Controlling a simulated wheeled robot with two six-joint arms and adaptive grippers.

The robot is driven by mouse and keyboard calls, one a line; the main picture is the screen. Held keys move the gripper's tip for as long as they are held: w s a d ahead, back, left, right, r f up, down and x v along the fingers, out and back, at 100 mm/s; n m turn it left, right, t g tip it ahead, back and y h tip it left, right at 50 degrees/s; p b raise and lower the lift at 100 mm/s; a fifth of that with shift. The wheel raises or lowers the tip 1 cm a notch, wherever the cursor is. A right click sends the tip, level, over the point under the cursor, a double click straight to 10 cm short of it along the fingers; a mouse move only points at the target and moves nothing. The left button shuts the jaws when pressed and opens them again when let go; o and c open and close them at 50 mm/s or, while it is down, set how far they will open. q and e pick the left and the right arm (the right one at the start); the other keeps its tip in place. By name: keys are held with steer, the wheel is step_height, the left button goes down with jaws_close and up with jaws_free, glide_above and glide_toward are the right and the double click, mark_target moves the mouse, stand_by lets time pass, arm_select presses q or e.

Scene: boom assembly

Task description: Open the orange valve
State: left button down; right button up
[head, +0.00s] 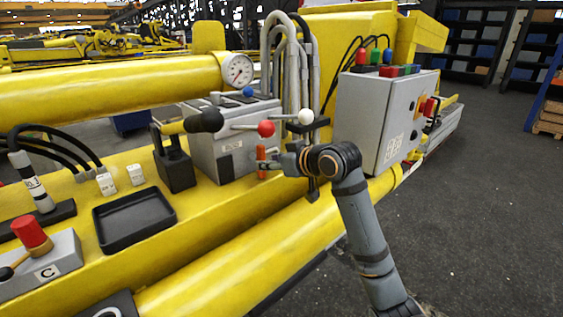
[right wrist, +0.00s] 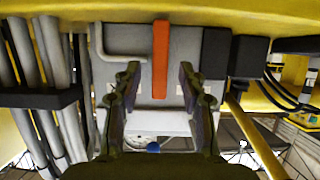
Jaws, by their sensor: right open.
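The orange valve (head: 261,158) shows in the head view as a short upright orange handle at the front of the grey valve box (head: 218,150). In the right wrist view the orange valve (right wrist: 160,58) is a straight orange bar running down from the top middle. My right gripper (head: 272,163) is open beside the handle. In the right wrist view my right gripper (right wrist: 159,72) has one finger on each side of the bar, with gaps on both sides. How deep the bar lies between the fingers is unclear. My left gripper is not in view.
A red-knobbed lever (head: 266,128) and a white-knobbed lever (head: 305,117) stick out just above my right gripper. Grey hoses (head: 290,70) rise behind. A grey control box (head: 375,125) stands to the right. A black tray (head: 134,218) lies on the yellow boom at left.

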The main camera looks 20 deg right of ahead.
steer(key=v, duration=0.7)
stand_by(0.3)
